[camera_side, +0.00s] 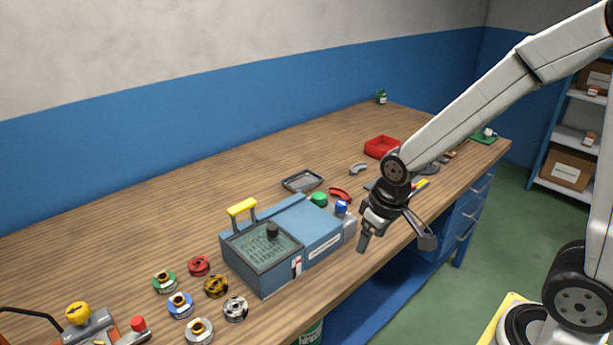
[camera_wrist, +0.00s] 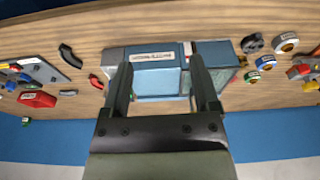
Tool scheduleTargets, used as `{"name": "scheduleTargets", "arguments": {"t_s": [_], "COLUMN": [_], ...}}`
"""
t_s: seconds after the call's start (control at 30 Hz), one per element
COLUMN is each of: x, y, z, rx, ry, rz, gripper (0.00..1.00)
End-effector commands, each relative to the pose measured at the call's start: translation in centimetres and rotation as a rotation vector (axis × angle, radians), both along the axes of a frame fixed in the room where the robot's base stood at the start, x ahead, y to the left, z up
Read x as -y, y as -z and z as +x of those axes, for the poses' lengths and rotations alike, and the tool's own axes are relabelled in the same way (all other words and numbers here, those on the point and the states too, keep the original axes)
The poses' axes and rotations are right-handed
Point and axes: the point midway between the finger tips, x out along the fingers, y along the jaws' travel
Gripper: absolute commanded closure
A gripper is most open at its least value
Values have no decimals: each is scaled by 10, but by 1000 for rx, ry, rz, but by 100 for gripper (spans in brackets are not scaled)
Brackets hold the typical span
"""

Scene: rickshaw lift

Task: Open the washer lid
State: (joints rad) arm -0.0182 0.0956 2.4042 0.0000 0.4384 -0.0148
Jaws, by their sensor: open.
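The washer (camera_side: 318,225) is a blue-grey box on the workbench in the side view, with a label on its front. Its left part has a see-through greenish top (camera_side: 255,250) with a dark knob (camera_side: 272,230) visible there. A yellow handle (camera_side: 242,207) stands upright on grey posts at the back left of that part. The top looks flat and closed. My gripper (camera_side: 395,244) is open and empty, to the right of the washer, pointing down near the bench's front edge. In the wrist view, the washer (camera_wrist: 155,70) shows beyond and between the open fingers (camera_wrist: 162,68); I cannot make out the yellow handle there.
Several coloured ring-shaped parts (camera_side: 180,304) lie left of the washer. A red bin (camera_side: 382,147) stands farther back. The bench's back left is clear.

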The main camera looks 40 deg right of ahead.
Motion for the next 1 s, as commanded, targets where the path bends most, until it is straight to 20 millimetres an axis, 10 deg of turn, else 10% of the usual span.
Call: {"name": "scheduleTargets", "arguments": {"t_s": [1.0], "x": [-63], "y": [-9], "z": [206], "rx": [-177], "ry": [-201], "rz": [-24], "gripper": [22]}}
